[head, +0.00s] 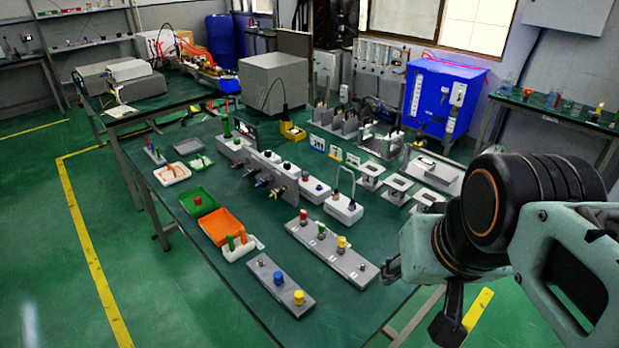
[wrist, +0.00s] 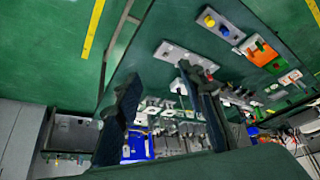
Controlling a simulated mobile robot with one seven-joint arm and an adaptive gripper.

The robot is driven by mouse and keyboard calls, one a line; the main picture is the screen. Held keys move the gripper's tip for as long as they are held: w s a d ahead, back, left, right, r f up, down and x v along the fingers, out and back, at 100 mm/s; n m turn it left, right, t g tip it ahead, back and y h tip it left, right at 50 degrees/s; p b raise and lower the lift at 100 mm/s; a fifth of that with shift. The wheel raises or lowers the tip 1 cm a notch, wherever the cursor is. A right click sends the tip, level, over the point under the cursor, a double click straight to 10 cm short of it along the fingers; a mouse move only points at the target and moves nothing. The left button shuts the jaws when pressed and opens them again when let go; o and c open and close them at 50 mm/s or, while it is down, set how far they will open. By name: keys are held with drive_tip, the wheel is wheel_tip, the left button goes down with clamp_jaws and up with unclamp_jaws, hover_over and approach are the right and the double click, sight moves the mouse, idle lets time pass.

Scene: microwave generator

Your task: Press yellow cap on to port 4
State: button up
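A yellow cap (head: 299,297) stands upright at the near end of a short grey block, beside a blue cap (head: 278,278). Both also show near the top of the wrist view, the yellow cap (wrist: 209,21) left of the blue one. A longer grey block (head: 361,266) holds red, green and yellow caps (head: 341,243), with a small bare metal port at its right end. No port numbers are readable. My gripper (wrist: 158,75) is open and empty, its two dark fingers well apart, above the table's right side and away from the yellow caps.
An orange tray (head: 220,226) and a green tray (head: 197,201) sit left of the blocks. Grey switch boxes (head: 341,208) and several fixtures stand behind. A blue cabinet (head: 440,98) is at the back right. The table's front edge lies close to the short block.

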wheel_tip(320, 180, up, 6)
drive_tip(key=p, duration=0.4)
drive_tip(key=shift+c, duration=1.1)
drive_tip(key=shift+s, duration=0.1)
